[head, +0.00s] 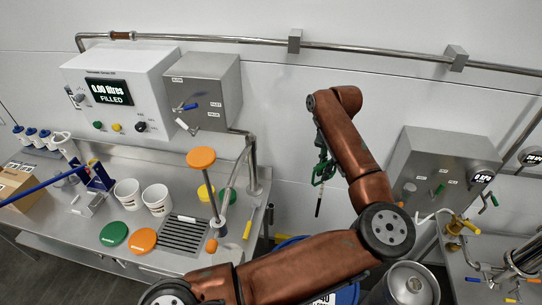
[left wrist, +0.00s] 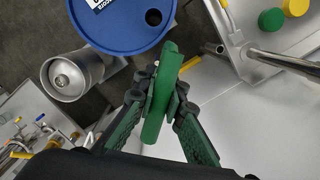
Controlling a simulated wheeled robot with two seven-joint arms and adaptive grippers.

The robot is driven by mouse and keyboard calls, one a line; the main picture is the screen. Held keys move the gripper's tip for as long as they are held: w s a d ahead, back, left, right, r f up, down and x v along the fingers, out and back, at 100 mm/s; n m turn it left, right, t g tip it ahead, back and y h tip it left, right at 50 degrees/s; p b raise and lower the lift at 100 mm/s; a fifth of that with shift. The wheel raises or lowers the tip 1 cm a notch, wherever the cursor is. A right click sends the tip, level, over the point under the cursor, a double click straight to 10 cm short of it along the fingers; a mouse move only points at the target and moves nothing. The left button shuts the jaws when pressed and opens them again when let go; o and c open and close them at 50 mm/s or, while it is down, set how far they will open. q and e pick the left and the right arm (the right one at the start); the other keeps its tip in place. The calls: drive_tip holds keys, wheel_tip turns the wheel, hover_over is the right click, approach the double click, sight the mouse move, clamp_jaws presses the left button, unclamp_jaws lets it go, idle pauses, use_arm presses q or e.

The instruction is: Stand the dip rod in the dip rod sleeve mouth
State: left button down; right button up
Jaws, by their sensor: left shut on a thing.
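My left gripper (head: 321,172) hangs in front of the white wall, right of the steel bench, with its fingers pointing down. In the left wrist view its green fingers (left wrist: 160,95) are shut on a long green piece (left wrist: 164,80), which I take to be the dip rod's handle. In the head view a thin dark rod end (head: 318,207) hangs below the fingers, roughly upright and clear of everything. The rest of the rod is hidden or too small to tell. I cannot make out the dip rod sleeve mouth for certain. My right gripper is not in view.
A blue drum (left wrist: 115,22) and a steel keg (left wrist: 75,72) stand on the floor below. The bench (head: 180,262) at left carries white buckets (head: 157,198), coloured lids (head: 114,233) and an orange-topped stand (head: 201,158). Grey boxes and pipes line the wall.

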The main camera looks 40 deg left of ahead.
use_arm(q)
drive_tip(key=w+a+f+m+b, duration=0.1)
drive_tip(key=a+f+m, duration=0.2)
drive_tip(key=a, duration=0.5)
drive_tip(key=w+a+f+m+y+b, duration=0.1)
drive_tip(key=a+f+m, duration=0.3)
drive_tip(key=a, duration=0.5)
drive_tip(key=w+a+f+m+t+b, duration=0.1)
drive_tip(key=a+f+m, duration=0.3)
drive_tip(key=a+m, duration=0.3)
drive_tip(key=shift+w+a+f, duration=0.2)
drive_tip(key=shift+w+a, duration=0.1)
drive_tip(key=shift+a, duration=0.5)
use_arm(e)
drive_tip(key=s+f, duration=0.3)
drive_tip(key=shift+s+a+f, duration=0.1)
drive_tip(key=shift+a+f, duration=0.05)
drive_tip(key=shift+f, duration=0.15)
